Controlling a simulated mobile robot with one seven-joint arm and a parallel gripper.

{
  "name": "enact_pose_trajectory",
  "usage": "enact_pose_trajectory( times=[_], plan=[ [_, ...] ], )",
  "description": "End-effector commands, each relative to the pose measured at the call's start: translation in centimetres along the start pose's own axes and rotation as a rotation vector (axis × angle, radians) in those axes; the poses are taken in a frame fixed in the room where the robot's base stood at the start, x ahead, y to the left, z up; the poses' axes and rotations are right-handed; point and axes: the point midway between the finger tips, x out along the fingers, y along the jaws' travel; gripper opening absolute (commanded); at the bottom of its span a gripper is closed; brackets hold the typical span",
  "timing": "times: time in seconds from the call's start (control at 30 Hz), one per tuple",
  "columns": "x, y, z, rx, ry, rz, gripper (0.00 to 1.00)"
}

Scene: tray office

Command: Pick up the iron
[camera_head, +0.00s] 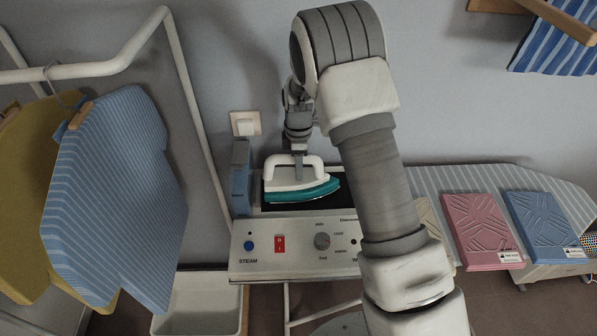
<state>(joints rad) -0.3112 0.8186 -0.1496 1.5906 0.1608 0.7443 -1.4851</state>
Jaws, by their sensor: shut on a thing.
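A white iron with a teal base (301,190) is above the black top of a steam station (285,266). I cannot tell if its sole touches that top or hangs just over it. My gripper (298,172) comes down from above and is shut on the iron's white handle. The fingertips are small in the view and partly merge with the handle. My arm hides part of the station's right side.
An ironing board (420,183) extends right, bearing a pink folded cloth (482,230) and a blue folded cloth (543,225). A blue box (241,178) stands left of the iron. A striped blue shirt (115,195) hangs on a white rack (186,85). A white bin (203,305) is below.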

Motion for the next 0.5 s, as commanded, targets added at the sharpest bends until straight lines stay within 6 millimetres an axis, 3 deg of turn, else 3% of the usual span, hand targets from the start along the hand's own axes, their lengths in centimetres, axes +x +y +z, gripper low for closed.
enact_pose_trajectory(
  times=[0.33, 0.5],
  plan=[
    [-3.8, 0.2, -0.1, 0.0, 0.003, 0.009, 0.0],
    [-5.0, 0.2, 2.2, 0.005, 0.001, 0.008, 0.0]
  ],
)
